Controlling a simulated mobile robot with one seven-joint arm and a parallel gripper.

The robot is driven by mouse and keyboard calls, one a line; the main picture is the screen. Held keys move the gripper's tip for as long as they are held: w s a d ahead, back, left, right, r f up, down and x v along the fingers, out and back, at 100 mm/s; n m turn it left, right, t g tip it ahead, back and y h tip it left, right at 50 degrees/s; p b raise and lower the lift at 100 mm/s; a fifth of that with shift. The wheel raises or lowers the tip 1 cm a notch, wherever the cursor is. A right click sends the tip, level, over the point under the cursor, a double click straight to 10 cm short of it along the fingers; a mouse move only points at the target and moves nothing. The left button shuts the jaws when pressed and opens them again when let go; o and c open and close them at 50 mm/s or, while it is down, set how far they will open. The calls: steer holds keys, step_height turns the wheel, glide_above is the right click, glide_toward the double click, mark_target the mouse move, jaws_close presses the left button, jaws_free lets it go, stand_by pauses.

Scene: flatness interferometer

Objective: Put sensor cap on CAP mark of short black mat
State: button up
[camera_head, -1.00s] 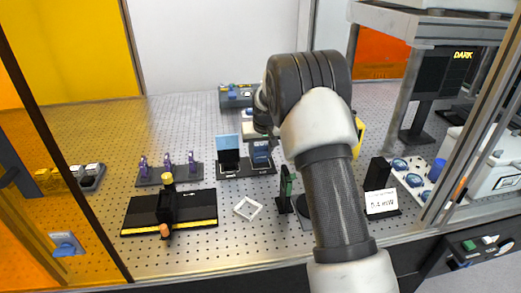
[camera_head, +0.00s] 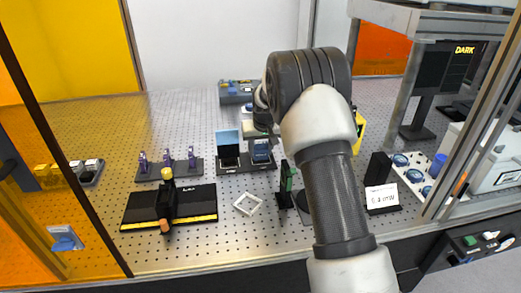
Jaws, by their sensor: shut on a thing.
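My arm runs up the middle of the picture and bends down to the left. My gripper (camera_head: 259,131) shows in part left of the elbow, over the back of the short black mat (camera_head: 233,171) with two blue-and-black boxes. The left box (camera_head: 228,150) stands open with a light blue lid; the right box (camera_head: 262,151) is dark blue, just below the gripper in the picture. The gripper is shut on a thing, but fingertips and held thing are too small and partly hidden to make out. I cannot pick out the sensor cap or a CAP mark.
A wider black mat (camera_head: 200,198) with a dark fixture lies front left, and a white square frame (camera_head: 248,203) beside it. A rack of purple posts (camera_head: 168,176) stands behind. A green-and-black upright (camera_head: 286,185) and a display stand (camera_head: 381,195) flank my arm.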

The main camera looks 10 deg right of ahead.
steer(key=shift+f, duration=0.2)
steer(key=o, duration=1.1)
steer(key=shift+r+p, duration=1.85)
steer(key=shift+r, duration=1.7)
